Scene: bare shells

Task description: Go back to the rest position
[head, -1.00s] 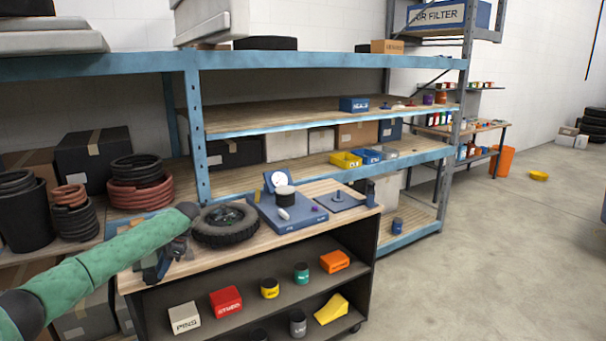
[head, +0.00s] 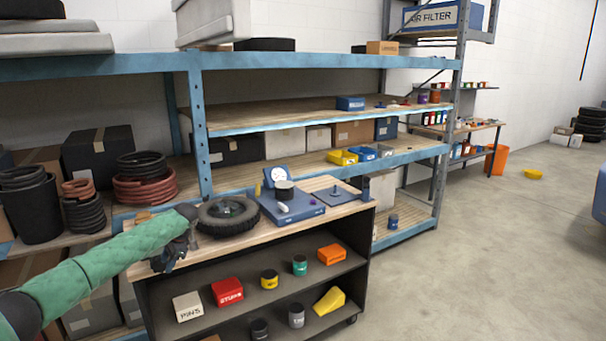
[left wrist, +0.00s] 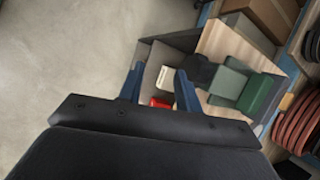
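My left gripper (head: 174,257) hangs over the left end of the wooden-topped cart (head: 255,232), below the end of my green left arm, and looks small and dark in the head view. In the left wrist view its two blue fingers stand apart (left wrist: 160,88), with nothing held between them. Beyond and below them a red box (left wrist: 161,103) and a white box (left wrist: 165,77) show on the cart's shelf. A black tire (head: 228,216) lies on the cart top just right of the gripper. My right gripper is in neither view.
A blue tray (head: 292,210) with a black cup and a blue plate (head: 336,195) are on the cart top. Boxes, jars and a yellow wedge (head: 330,301) sit on its shelves. Blue-framed racking (head: 204,135) stands behind. Open floor (head: 480,260) lies to the right.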

